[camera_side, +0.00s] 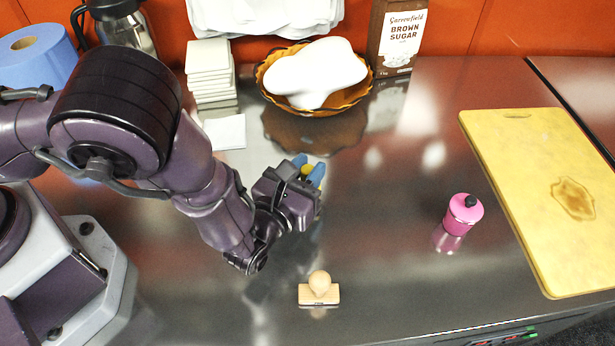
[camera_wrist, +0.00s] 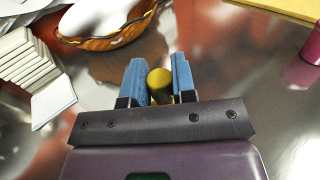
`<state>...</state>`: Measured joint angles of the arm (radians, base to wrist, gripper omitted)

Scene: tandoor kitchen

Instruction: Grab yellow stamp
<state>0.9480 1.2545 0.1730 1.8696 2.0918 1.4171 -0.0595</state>
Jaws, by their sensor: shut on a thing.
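The yellow stamp (camera_wrist: 160,84) is between the two blue fingers of my gripper (camera_wrist: 158,82) in the wrist view, with its rounded yellow top showing. My gripper is shut on it. In the side view the yellow piece (camera_side: 307,170) shows between the blue fingertips of my gripper (camera_side: 309,172). The lower part of the stamp is hidden by the gripper. I cannot tell whether it touches the counter. A wooden stamp (camera_side: 319,289) with a round knob stands on the counter, nearer the front and apart from my gripper.
A brown scalloped bowl (camera_side: 271,91) with a white cloth-like heap stands behind. White tiles (camera_side: 208,72) are stacked to its left. A pink bottle (camera_side: 462,214) stands at right, near a yellow cutting board (camera_side: 520,170). The steel counter (camera_side: 390,260) is clear between them.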

